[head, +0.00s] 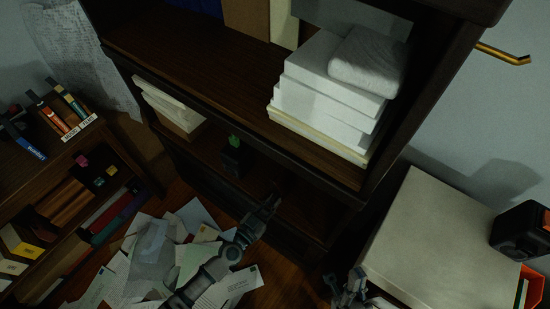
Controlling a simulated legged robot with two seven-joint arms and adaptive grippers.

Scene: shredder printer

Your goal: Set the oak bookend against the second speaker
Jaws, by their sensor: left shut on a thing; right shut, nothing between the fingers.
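My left gripper (271,203) reaches toward the dark lower shelf of the bookcase, right of a small potted plant. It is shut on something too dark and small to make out. My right gripper (349,287) is shut and empty at the bottom edge, beside a pale cabinet. I cannot pick out the oak bookend for certain. No speaker is clearly recognisable; a black box-like device (520,232) with an orange part sits at the right edge, and I cannot tell what it is.
The dark bookcase (200,68) holds stacked white paper (325,90) and the potted plant (235,158). Loose papers (150,255) cover the floor. A low shelf (75,150) with books stands left. The pale cabinet (435,245) has a mostly bare top.

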